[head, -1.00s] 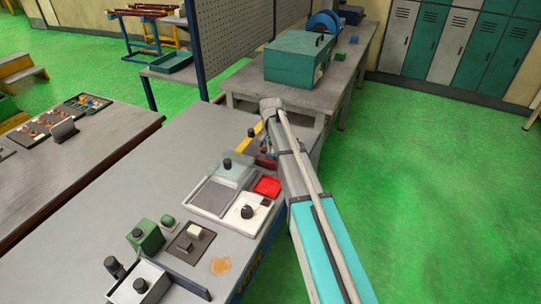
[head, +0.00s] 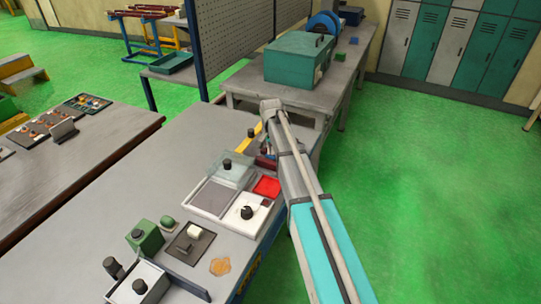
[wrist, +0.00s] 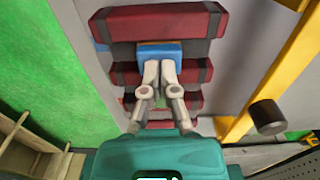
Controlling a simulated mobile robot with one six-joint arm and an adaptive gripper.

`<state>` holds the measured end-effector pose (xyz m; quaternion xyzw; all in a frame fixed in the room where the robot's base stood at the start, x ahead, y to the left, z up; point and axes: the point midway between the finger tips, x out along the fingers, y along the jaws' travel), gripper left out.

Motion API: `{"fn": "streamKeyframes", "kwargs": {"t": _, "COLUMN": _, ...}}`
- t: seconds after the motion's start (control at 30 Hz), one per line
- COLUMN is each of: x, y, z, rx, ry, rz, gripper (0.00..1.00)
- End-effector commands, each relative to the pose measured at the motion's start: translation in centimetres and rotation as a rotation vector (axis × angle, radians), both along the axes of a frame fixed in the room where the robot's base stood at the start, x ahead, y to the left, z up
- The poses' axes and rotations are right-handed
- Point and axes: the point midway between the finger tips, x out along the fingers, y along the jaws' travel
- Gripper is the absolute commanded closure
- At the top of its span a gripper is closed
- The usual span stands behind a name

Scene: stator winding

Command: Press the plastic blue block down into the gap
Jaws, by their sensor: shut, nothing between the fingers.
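In the wrist view, the blue block (wrist: 160,49) lies in the gap between the top two dark red bars of a part (wrist: 165,22) with grey between them. My gripper (wrist: 161,72) is shut, with its two fingertips side by side over the near edge of the block. They look in contact with it, but the exact contact and the block's depth in the gap are unclear. In the head view, a bit of the dark red part (head: 265,163) shows beside my arm. My arm hides the block and fingertips there.
A yellow bar (wrist: 287,70) with a dark knob (wrist: 267,117) stands right of the part. In the head view, trays, a red box (head: 267,186) and a green block (head: 145,237) crowd the near bench. The bench's left half is clear.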

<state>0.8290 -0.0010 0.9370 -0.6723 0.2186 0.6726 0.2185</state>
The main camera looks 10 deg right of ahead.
Motion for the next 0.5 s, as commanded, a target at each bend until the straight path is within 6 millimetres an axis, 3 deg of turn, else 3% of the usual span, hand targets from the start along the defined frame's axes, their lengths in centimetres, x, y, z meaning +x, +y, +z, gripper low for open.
{"fn": "streamKeyframes", "kwargs": {"t": 0.5, "x": 0.0, "y": 0.0, "z": 2.9, "rx": 0.000, "ry": 0.000, "rz": 0.000, "gripper": 1.00}}
